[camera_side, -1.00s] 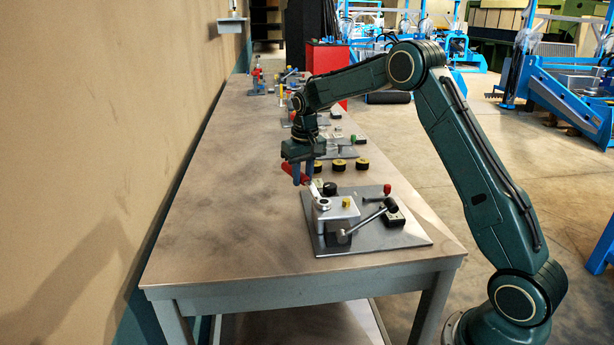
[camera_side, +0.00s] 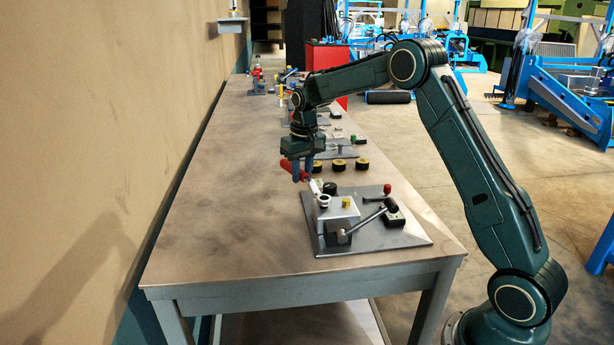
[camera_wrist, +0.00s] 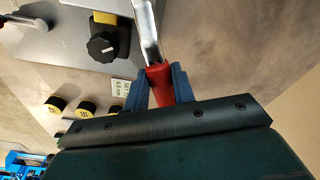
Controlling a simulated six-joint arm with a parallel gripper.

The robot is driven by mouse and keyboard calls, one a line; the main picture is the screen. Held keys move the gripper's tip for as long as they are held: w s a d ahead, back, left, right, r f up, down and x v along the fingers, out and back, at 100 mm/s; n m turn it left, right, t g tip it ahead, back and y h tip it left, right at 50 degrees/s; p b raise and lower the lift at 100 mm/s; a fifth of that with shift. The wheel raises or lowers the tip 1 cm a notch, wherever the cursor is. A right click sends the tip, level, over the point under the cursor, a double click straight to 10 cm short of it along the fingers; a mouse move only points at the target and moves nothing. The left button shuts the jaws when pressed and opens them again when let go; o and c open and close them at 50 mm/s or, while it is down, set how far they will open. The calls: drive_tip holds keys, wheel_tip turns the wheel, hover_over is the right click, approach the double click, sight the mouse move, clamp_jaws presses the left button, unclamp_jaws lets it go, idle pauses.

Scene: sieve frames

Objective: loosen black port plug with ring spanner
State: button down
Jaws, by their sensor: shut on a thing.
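My gripper (camera_side: 302,170) is shut on the red handle (camera_side: 290,168) of the ring spanner. In the wrist view my blue fingers (camera_wrist: 158,90) close on both sides of the red handle (camera_wrist: 160,82), and the metal shank (camera_wrist: 146,32) runs out of the top of the picture. In the side view the spanner's ring end (camera_side: 324,200) is at the top of the grey block (camera_side: 345,216), at its left corner. The ring covers that spot, so I cannot make out the black port plug or whether the ring is seated around it.
A black knob (camera_side: 330,188) and a yellow cap (camera_side: 345,202) are close to the ring. A lever (camera_side: 366,220) and a red knob (camera_side: 387,188) stand on the base plate (camera_side: 405,238). Several black-and-yellow discs (camera_side: 339,165) lie behind. The bench at left is clear.

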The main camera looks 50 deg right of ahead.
drive_tip(key=shift+r, duration=2)
drive_tip(key=shift+a, duration=0.1)
drive_tip(key=shift+s+a+f, duration=0.1)
drive_tip(key=shift+s+a, duration=0.15)
drive_tip(key=shift+a, duration=0.25)
drive_tip(key=s+a+f, duration=0.2)
drive_tip(key=s+a, duration=0.4)
drive_tip(key=a, duration=0.2)
drive_tip(key=shift+s, duration=0.15)
drive_tip(key=shift+a+r, duration=0.1)
drive_tip(key=shift+r, duration=0.05)
